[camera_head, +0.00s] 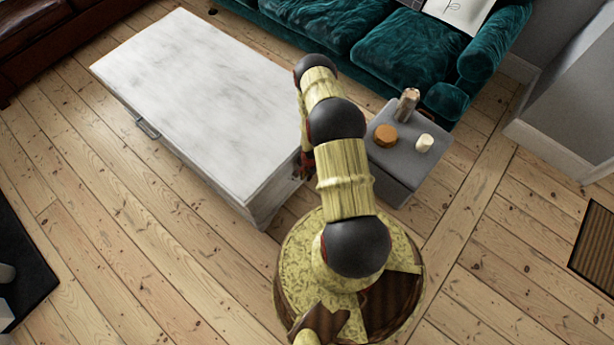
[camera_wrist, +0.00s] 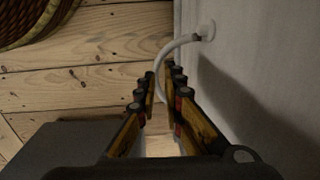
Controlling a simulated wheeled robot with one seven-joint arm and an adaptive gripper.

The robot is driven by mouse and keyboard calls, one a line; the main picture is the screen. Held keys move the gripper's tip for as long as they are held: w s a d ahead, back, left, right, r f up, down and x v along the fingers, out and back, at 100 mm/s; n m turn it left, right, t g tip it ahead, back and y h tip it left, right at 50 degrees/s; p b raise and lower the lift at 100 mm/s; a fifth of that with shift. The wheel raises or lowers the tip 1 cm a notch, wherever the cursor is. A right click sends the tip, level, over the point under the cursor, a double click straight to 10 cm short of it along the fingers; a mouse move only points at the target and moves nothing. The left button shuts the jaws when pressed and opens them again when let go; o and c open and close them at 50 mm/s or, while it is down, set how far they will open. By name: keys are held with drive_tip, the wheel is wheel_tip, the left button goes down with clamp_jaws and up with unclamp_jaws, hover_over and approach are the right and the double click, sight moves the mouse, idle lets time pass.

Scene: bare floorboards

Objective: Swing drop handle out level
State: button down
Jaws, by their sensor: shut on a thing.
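The pale drop handle (camera_wrist: 181,42) is a curved bar in the wrist view. It runs from a round mount on the whitish chest side (camera_wrist: 250,75), arcs away from that face and passes between my fingers. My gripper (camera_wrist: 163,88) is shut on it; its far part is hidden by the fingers. I cannot tell its exact tilt. In the head view the whitish chest (camera_head: 205,90) stands left of my arm. My gripper (camera_head: 306,164) is at the chest's right end, partly hidden by my arm; the held handle does not show there.
Another handle (camera_head: 148,128) is on the chest's long front side. A grey side table (camera_head: 400,165) with a brown round item, a candle and a jar stands close right of my arm. A teal sofa (camera_head: 400,50) is behind. Floorboards in front are clear.

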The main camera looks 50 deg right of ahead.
drive_tip(key=shift+s+a+f, duration=0.15)
drive_tip(key=shift+s+a, duration=0.05)
drive_tip(key=shift+s, duration=0.2)
drive_tip(key=c, duration=2)
unclamp_jaws()
drive_tip(key=shift+w+d, duration=0.1)
drive_tip(key=shift+w, duration=0.05)
drive_tip(key=r, duration=1.2)
drive_tip(key=shift+s, duration=0.35)
drive_tip(key=shift+c, duration=0.3)
